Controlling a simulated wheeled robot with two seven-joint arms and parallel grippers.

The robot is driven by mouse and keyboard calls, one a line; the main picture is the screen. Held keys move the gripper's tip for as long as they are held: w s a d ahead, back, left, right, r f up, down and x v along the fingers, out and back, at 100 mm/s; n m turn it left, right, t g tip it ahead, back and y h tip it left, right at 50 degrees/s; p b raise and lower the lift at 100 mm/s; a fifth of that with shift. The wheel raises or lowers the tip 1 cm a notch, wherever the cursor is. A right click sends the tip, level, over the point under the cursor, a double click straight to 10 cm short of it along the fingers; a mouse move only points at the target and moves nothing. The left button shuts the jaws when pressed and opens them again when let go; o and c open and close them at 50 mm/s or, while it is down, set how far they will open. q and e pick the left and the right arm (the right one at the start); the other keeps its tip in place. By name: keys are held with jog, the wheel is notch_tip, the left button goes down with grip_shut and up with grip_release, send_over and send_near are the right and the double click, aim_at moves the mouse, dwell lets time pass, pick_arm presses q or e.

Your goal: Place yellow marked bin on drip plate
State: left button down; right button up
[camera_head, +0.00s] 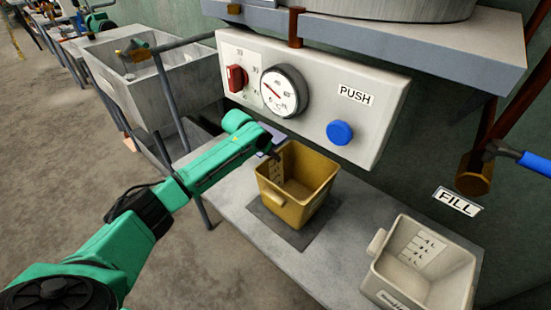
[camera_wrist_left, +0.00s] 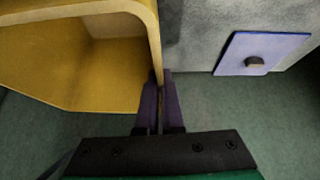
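The yellow bin (camera_head: 293,209) has measure marks on its inner wall and sits upright over the dark square drip plate (camera_head: 268,222) on the grey bench. I cannot tell whether its base touches the plate. The plate shows around the bin's base at the front and sides. My left gripper (camera_head: 277,156) reaches the bin's far left rim. In the left wrist view its two purple fingers (camera_wrist_left: 160,92) close on the wall of the yellow bin (camera_wrist_left: 105,62). The fingertips are small and partly hidden in the head view. My right gripper is out of view.
A pale grey bin (camera_head: 425,265) stands right on the bench (camera_head: 340,265). Behind is a panel (camera_head: 370,105) with a red knob (camera_head: 236,78), gauge (camera_head: 284,90) and blue button (camera_head: 339,132). A pipe (camera_head: 475,175) hangs at right. A lilac square (camera_wrist_left: 262,53) is near the bin.

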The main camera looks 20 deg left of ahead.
pick_arm(q)
jog(key=shift+w+d+r, duration=0.1)
jog(key=shift+w+d, duration=0.05)
jog(key=shift+w, duration=0.2)
jog(key=shift+f, duration=0.85)
jog(key=c, duration=1.1)
grip_release()
jog(key=shift+s, duration=0.1)
jog(key=shift+o, duration=0.2)
jog(key=shift+s+r, duration=0.1)
jog(key=shift+r, duration=0.2)
jog(key=p+v, duration=0.1)
jog(key=v, duration=1)
jog(key=shift+s+a+r, duration=0.15)
jog(key=shift+a, duration=0.1)
